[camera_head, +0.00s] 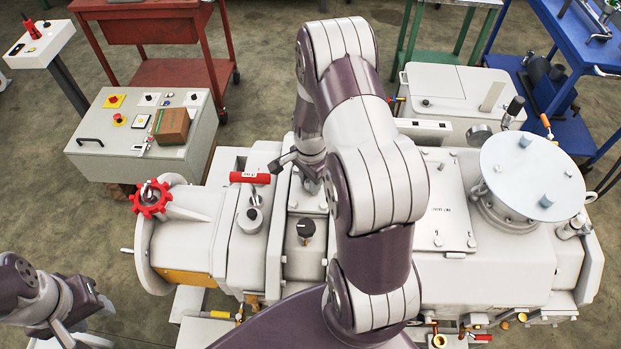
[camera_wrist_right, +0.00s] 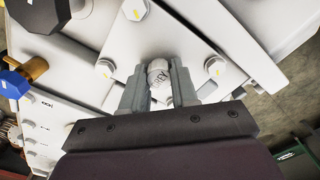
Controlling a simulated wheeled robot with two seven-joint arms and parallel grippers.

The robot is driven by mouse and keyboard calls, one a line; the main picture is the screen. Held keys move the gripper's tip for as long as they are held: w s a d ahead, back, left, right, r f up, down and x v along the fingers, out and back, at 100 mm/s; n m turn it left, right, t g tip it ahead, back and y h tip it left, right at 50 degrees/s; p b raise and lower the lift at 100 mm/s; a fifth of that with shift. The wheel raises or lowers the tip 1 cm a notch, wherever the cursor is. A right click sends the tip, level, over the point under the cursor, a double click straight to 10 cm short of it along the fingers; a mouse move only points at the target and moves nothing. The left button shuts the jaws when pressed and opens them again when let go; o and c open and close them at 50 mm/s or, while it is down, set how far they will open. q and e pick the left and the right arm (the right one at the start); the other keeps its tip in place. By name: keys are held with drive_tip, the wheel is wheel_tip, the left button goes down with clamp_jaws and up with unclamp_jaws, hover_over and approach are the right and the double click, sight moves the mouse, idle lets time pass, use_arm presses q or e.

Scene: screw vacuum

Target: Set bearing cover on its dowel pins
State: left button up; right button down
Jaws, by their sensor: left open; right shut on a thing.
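In the right wrist view my right gripper (camera_wrist_right: 159,88) is shut on a pale round knob (camera_wrist_right: 158,70) with dark lettering. The knob stands over a light grey plate (camera_wrist_right: 180,45), which I take for the bearing cover. Bolt heads with yellow marks sit around it. In the head view my right gripper (camera_head: 312,182) is low over the middle of the grey machine, mostly behind my arm, with a pale plate (camera_head: 306,199) beneath it. I cannot make out the dowel pins or whether the cover rests on them. My left gripper (camera_head: 75,332) is open at the lower left, away from the machine.
A red handle (camera_head: 250,178), a black knob (camera_head: 306,228) and a red handwheel (camera_head: 151,199) stick up on the machine's left part. A round pale disc (camera_head: 533,176) stands at the right. A control cabinet (camera_head: 125,165) and red cart (camera_head: 150,65) stand behind left.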

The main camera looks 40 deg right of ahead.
drive_tip(key=shift+f, duration=0.15)
drive_tip(key=c, duration=0.8)
unclamp_jaws()
wheel_tip(320, 180, up, 13)
drive_tip(key=shift+f+b, duration=0.1)
drive_tip(key=shift+b, duration=0.55)
